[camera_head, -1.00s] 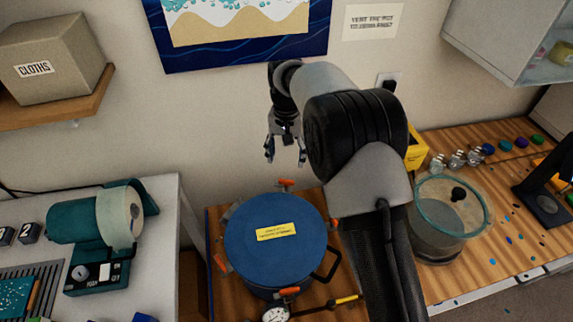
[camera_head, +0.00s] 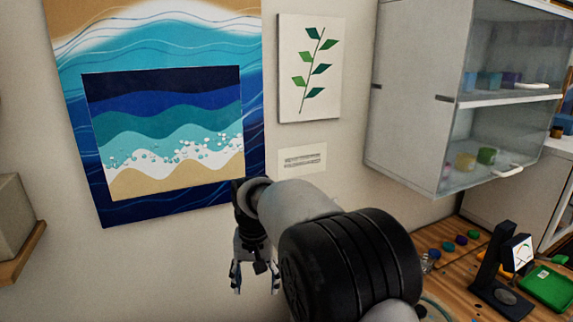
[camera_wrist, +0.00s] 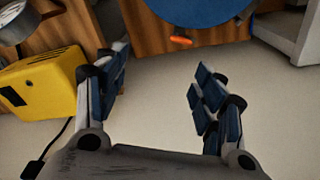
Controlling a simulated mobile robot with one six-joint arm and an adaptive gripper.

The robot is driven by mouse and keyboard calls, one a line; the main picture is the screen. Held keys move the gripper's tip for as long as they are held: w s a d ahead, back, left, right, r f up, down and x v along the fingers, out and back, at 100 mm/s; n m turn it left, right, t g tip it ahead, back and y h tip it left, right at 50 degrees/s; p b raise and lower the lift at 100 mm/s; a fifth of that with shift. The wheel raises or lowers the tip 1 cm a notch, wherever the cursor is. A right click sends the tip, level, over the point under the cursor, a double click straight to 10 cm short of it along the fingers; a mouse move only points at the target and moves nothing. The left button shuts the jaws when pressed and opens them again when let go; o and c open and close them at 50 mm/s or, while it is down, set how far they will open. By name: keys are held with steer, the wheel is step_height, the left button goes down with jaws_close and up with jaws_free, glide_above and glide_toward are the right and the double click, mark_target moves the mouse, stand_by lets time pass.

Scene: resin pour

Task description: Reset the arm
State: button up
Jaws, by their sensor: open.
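My gripper (camera_head: 254,278) hangs down in front of the wall, below the wave painting, in the head view. Its fingers are apart with nothing between them. The wrist view shows the same open gripper (camera_wrist: 162,85) from above, with bare pale surface between and beyond the fingers. My arm reaches up from the bottom of the head view and bends down at the wrist. The blue-lidded pot (camera_wrist: 200,8) shows in part at the top of the wrist view, apart from the fingers.
A glass-fronted wall cabinet (camera_head: 415,100) hangs at the right. Below it, the wooden bench (camera_head: 455,285) holds a dark stand (camera_head: 490,270) and a green tray (camera_head: 548,288).

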steer(key=s+d+r+t, duration=0.2)
steer(key=s+d+r, duration=1)
steer(key=s+d, duration=0.15)
steer(key=s+d+f+t, duration=0.1)
steer(key=s+d, duration=0.3)
steer(key=s, duration=0.5)
steer(key=s+d+f, duration=0.2)
steer(key=s+d, duration=0.2)
steer(key=s, duration=0.5)
steer(key=shift+s+d+f+t+b, duration=0.2)
steer(key=shift+s+d+t+b, duration=0.1)
steer(key=shift+d+t, duration=0.1)
